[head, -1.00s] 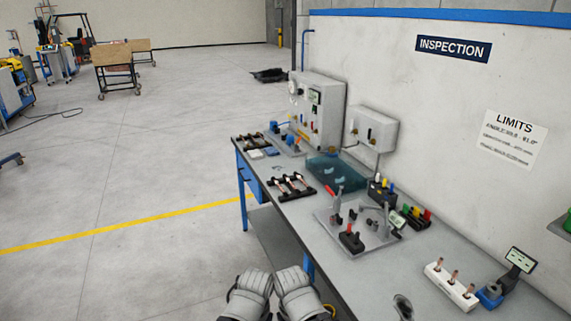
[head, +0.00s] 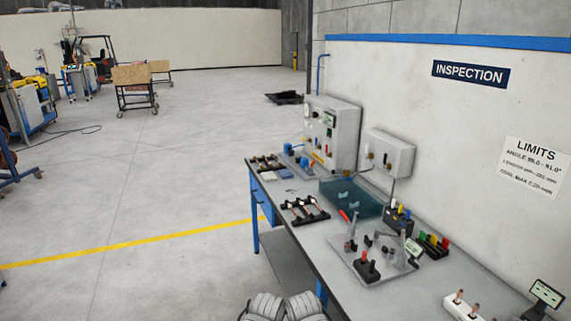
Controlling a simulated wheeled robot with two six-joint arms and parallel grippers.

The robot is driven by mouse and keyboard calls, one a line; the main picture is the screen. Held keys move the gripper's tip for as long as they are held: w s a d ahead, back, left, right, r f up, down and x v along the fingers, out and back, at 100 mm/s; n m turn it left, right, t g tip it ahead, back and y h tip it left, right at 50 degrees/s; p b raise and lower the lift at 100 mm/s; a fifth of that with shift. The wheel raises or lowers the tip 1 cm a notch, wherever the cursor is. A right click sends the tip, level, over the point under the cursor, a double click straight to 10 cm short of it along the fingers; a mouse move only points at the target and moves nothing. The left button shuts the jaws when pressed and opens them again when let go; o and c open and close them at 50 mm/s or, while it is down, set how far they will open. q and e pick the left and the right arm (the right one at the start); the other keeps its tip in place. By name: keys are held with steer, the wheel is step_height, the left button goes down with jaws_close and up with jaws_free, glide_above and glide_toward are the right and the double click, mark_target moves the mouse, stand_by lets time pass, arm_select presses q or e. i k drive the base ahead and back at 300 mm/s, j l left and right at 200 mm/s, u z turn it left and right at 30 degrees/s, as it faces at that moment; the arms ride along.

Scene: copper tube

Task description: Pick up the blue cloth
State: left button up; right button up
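A small flat pale-blue piece (head: 284,172), which may be the blue cloth, lies near the far left end of the workbench. It is too small to make out clearly. My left gripper (head: 264,306) and my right gripper (head: 303,306) show only as grey ribbed shapes side by side at the bottom edge. They are cut off by the frame, far from the blue piece and off the bench's near-left side. I cannot see their fingertips.
The workbench (head: 319,241) runs along a wall. It bears a black rack with copper tubes (head: 304,210), a teal tray (head: 350,198), a fixture plate (head: 345,245) and a white block with copper pegs (head: 461,307). Open floor (head: 130,200) lies to the left.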

mark_target(284, 174)
steer(key=i+j, duration=0.3)
steer(key=i, duration=0.35)
steer(key=i+j+z, duration=0.1)
steer(key=i+j, duration=0.25)
steer(key=i, duration=0.3)
steer(key=i+j, duration=0.35)
steer(key=i, duration=0.3)
steer(key=i+j+z, duration=0.1)
steer(key=i+j, duration=0.3)
steer(key=i, duration=0.25)
steer(key=i+j, duration=0.4)
steer(key=i, duration=0.2)
steer(key=i+j+z, duration=0.1)
steer(key=i+j, duration=0.35)
steer(key=i, duration=0.2)
